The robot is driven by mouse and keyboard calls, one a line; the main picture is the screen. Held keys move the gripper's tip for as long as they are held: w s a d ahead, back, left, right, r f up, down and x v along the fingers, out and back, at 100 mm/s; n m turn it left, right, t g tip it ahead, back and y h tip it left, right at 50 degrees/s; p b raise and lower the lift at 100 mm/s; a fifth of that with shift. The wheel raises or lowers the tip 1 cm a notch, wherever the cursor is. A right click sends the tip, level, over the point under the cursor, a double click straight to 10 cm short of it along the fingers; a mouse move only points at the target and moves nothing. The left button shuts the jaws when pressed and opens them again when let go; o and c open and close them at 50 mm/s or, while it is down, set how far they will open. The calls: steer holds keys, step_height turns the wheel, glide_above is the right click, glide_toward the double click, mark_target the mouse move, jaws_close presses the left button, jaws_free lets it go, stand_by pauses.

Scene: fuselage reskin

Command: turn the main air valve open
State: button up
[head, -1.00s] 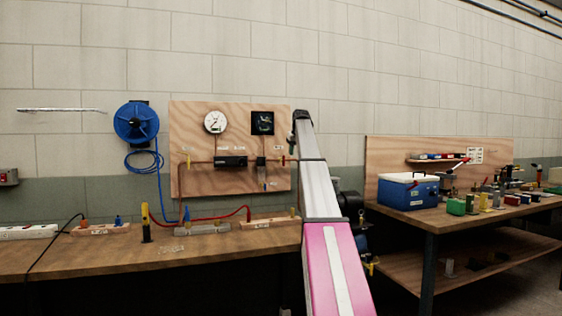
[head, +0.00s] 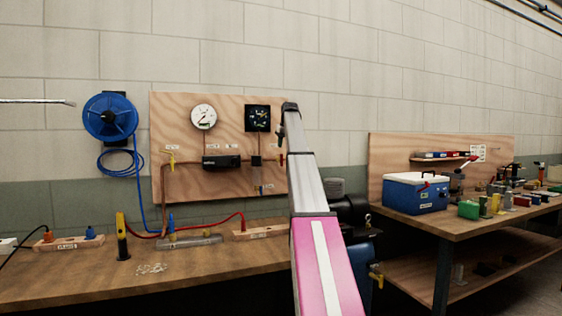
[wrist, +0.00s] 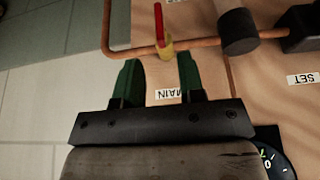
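The main air valve (wrist: 166,47) shows in the wrist view as a small yellow body with a red lever (wrist: 158,22) on a copper pipe. An upside-down label reading MAIN (wrist: 172,95) is beside it. In the head view the red valve (head: 282,160) is at the board's right edge, beside my arm. My gripper (wrist: 160,62) is open, its two green fingers apart and nothing between them. The fingertips stop just short of the valve, with the valve roughly centred between them. Whether they touch the pipe I cannot tell.
The plywood board (head: 222,184) carries a white gauge (head: 203,117), a black dial (head: 257,118) and a black regulator (head: 221,162). A blue hose reel (head: 110,117) hangs left. The workbench (head: 200,262) lies below. A second bench (head: 470,226) with a blue cooler (head: 416,194) stands right.

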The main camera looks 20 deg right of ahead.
mark_target(282, 159)
steer(key=x, duration=0.9)
steer(key=shift+f, duration=0.1)
jaws_close()
